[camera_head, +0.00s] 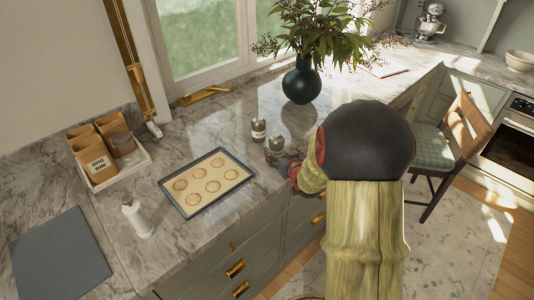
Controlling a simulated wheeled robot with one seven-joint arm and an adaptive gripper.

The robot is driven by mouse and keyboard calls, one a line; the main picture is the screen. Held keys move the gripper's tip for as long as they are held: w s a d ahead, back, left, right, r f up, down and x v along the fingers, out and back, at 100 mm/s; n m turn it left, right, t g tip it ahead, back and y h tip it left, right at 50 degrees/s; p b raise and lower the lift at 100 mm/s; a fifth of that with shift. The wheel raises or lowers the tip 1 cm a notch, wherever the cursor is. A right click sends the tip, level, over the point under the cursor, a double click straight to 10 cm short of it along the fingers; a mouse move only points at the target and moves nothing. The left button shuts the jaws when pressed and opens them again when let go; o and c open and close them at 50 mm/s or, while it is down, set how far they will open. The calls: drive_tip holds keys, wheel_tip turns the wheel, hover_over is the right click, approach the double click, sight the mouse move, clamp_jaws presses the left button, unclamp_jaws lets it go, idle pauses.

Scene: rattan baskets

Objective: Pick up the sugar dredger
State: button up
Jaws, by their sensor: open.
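Two small shakers with metal domed tops stand near the counter's front edge in the head view. The farther one (258,130) has a pale band with dark lettering too small to read. The nearer one (278,145) is partly hidden by my gripper. I cannot tell which of them is the sugar dredger. My gripper (277,160) is open, low at the counter edge, right at the nearer shaker. Its fingers are small and partly hidden by my arm, and I cannot tell whether they touch the shaker.
A baking tray (247,178) with several round cookies lies left of the shakers. A white bottle (138,219), a white tray (144,158) of brown containers and a grey board (60,258) are farther left. A dark vase (301,82) with branches stands behind. A chair (452,146) is at right.

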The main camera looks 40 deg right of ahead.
drive_tip(key=b+x, duration=0.2)
drive_tip(key=x, duration=0.5)
drive_tip(key=shift+r, duration=0.1)
drive_tip(key=shift+c, duration=0.5)
drive_tip(key=c, duration=1.3)
